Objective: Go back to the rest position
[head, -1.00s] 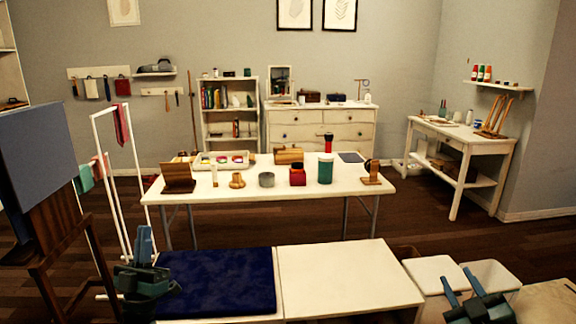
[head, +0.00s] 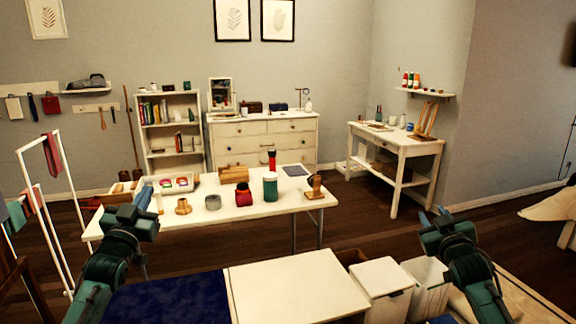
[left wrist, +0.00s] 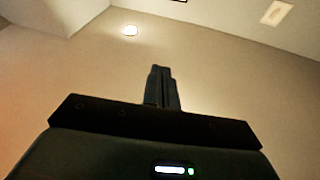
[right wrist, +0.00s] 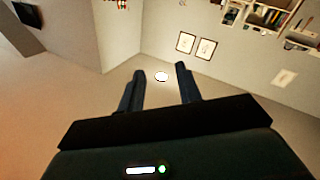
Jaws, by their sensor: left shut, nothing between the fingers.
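My left gripper (head: 143,197) is raised at the left in the head view, in front of the left end of the long white table. In the left wrist view its fingers (left wrist: 162,88) are together with nothing between them. My right gripper (head: 431,217) is raised at the right in the head view, above the floor and the white bins. In the right wrist view its fingers (right wrist: 160,88) stand apart with nothing between them. Both grippers point upward, clear of the furniture.
A white table (head: 225,217) carries jars, a red-and-black flashlight (head: 272,160) and a tray. In front lie a dark blue cloth (head: 165,300) and a bare white surface (head: 290,287). White bins (head: 383,277) stand near my right arm. A white drying rack (head: 62,230) is left of my left arm.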

